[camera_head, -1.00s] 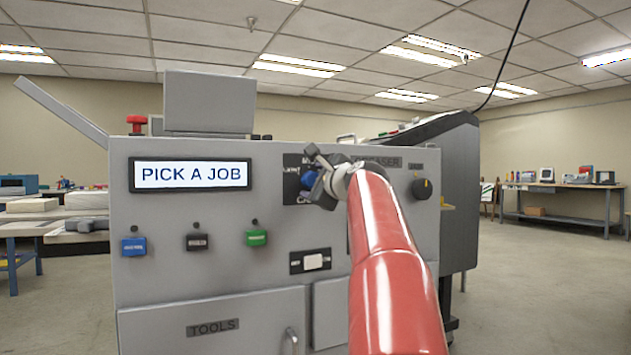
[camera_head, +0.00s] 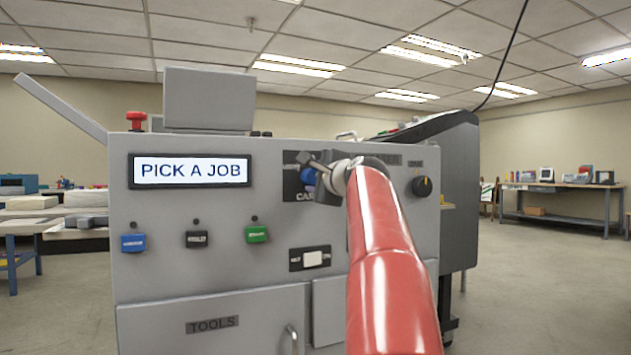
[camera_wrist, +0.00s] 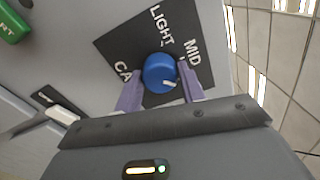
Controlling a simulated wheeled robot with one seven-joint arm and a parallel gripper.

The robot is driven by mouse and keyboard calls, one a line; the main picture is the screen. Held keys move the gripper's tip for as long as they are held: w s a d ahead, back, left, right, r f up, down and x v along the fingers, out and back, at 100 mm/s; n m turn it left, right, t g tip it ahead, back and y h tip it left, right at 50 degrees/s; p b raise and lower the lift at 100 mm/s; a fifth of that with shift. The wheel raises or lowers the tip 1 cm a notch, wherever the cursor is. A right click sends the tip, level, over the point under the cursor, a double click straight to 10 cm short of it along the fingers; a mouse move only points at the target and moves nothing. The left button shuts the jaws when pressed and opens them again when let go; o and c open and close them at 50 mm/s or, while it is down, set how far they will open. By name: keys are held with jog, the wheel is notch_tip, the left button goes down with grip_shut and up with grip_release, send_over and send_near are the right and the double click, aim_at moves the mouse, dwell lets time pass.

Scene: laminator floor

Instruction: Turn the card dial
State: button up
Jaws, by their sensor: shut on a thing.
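The card dial is a round blue knob (camera_wrist: 159,73) on a black label plate (camera_wrist: 118,45) on the grey machine front. In the wrist view the plate reads LIGHT, MID and a partly hidden word starting CA. A short white mark on the knob points to the lower right in that view, away from the words. My gripper (camera_wrist: 160,87) is shut on the knob, one finger on each side. In the head view the gripper (camera_head: 317,174) partly covers the blue knob (camera_head: 308,177) and the plate.
The machine's screen (camera_head: 190,171) reads PICK A JOB. Blue (camera_head: 133,243), black (camera_head: 197,239) and green (camera_head: 257,235) buttons sit below it. A white rocker switch (camera_head: 313,259) is below the dial; a black knob (camera_head: 422,187) is to its right.

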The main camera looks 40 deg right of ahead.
jog(key=n+b, duration=0.1)
jog(key=n, duration=0.3)
jog(key=shift+f+n, duration=0.1)
jog(key=shift+n, duration=0.2)
jog(key=shift+n+b, duration=0.35)
jog(key=shift+n, duration=1.65)
jog(key=o, duration=1)
jog(key=shift+c, duration=0.2)
jog(key=b+v, duration=0.2)
jog(key=v, duration=0.5)
jog(key=shift+s+b, duration=0.3)
jog(key=shift+s, duration=0.1)
jog(key=shift+a, duration=0.1)
